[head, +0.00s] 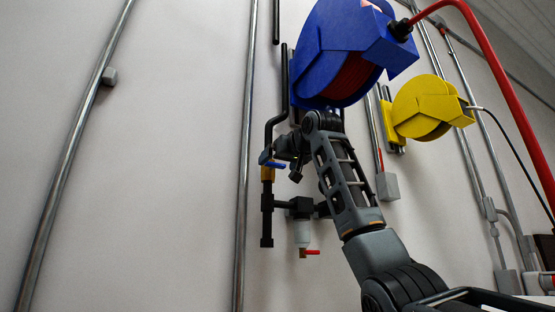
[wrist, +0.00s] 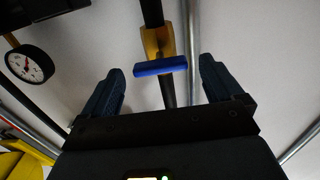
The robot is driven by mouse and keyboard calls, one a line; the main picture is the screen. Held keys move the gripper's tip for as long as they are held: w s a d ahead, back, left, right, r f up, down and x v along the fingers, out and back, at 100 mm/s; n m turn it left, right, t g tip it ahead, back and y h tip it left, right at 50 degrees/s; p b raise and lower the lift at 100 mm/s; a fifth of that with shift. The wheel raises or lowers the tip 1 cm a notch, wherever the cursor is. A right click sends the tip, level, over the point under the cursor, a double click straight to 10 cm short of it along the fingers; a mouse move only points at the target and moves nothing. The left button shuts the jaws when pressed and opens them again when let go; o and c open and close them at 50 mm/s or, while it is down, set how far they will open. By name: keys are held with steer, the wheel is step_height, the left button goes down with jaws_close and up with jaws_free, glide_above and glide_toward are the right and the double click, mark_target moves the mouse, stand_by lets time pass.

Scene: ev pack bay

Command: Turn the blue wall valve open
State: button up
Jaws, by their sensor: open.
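The blue valve handle (head: 275,165) sits on a brass valve body (head: 267,174) on a dark vertical pipe at the wall. In the wrist view the blue handle (wrist: 160,67) lies crosswise to the pipe, in front of the brass body (wrist: 157,42). My gripper (wrist: 161,72) is open, with one dark finger to each side of the handle and visible gaps between. Neither finger visibly touches it. In the head view my gripper is beside the valve, partly hidden by my wrist.
A pressure gauge (wrist: 30,64) is at the left in the wrist view. A blue hose reel (head: 338,50) hangs above my arm, with a yellow reel (head: 428,107) and red hose (head: 500,70) to the right. A red drain lever (head: 311,252) is below.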

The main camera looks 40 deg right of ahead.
steer(key=shift+x, duration=0.8)
steer(key=shift+c, duration=0.4)
steer(key=c, duration=1)
steer(key=shift+o, duration=0.2)
